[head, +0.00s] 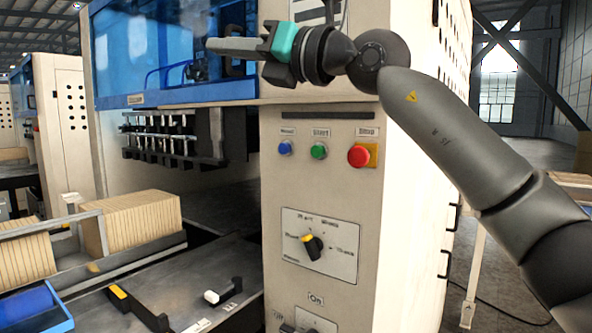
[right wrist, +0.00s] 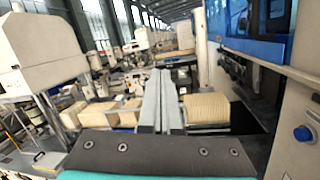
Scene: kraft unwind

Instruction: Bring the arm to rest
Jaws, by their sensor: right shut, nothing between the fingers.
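My right gripper (head: 232,46) is raised in front of the blue window of a large cream machine (head: 385,200). Its arm comes in from the right, and its fingers point left. In the right wrist view the two grey fingers (right wrist: 162,100) lie side by side, shut, with nothing between them. The gripper is above and left of the panel's blue button (head: 285,148), green button (head: 319,151) and red button (head: 358,156), apart from them. My left gripper is not in the head view.
A rotary knob (head: 313,246) sits lower on the panel. Stacks of kraft-brown sheets (head: 130,220) stand at the left, near a blue tray (head: 35,310). A black handle (head: 138,307) and a white-tipped lever (head: 223,291) rise from the grey table. Open floor shows at the right.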

